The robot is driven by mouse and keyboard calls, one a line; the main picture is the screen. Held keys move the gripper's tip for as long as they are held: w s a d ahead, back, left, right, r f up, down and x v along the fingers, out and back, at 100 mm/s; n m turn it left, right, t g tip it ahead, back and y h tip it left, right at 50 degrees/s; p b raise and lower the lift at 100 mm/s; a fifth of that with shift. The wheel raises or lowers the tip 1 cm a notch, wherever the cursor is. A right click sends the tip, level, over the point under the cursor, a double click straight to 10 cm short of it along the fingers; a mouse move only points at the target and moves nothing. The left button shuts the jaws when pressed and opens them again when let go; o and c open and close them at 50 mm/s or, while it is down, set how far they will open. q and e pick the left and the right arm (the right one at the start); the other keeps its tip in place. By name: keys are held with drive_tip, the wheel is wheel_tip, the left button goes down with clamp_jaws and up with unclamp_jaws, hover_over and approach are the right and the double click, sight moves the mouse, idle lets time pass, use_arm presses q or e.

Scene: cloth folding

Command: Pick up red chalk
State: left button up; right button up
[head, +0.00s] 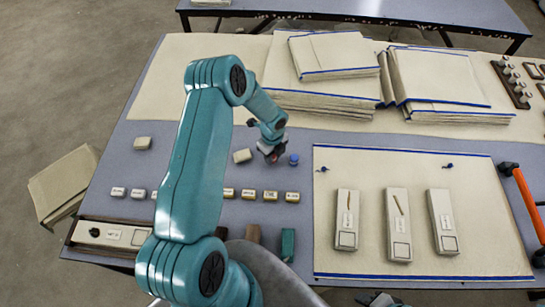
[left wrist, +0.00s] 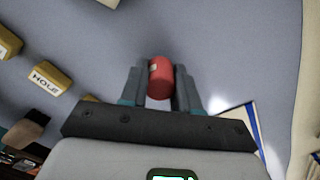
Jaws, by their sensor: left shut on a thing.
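The red chalk (left wrist: 160,78) is a short red cylinder between the two fingers of my left gripper (left wrist: 161,85) in the left wrist view. The fingers are shut on its sides. In the head view my left gripper (head: 270,152) is over the grey-blue table, just left of a small blue cylinder (head: 293,160), and mostly hides the chalk. I cannot tell whether the chalk touches the table. A dark piece at the bottom edge of the head view may be my right gripper (head: 380,299); its fingers do not show clearly.
A row of small labelled blocks (head: 270,195) lies in front of the gripper. A pale block (head: 242,156) is just left. Folded cloth stacks (head: 335,55) stand behind. A blue-edged cloth (head: 375,170) with three pale boxes lies right. An orange bar (head: 523,198) is far right.

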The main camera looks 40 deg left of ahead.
use_arm(q)
wheel_tip(320, 180, up, 19)
drive_tip(key=b, duration=0.2)
drive_tip(key=shift+f, duration=0.15)
drive_tip(key=shift+o, duration=0.9)
drive_tip(key=shift+c, duration=0.4)
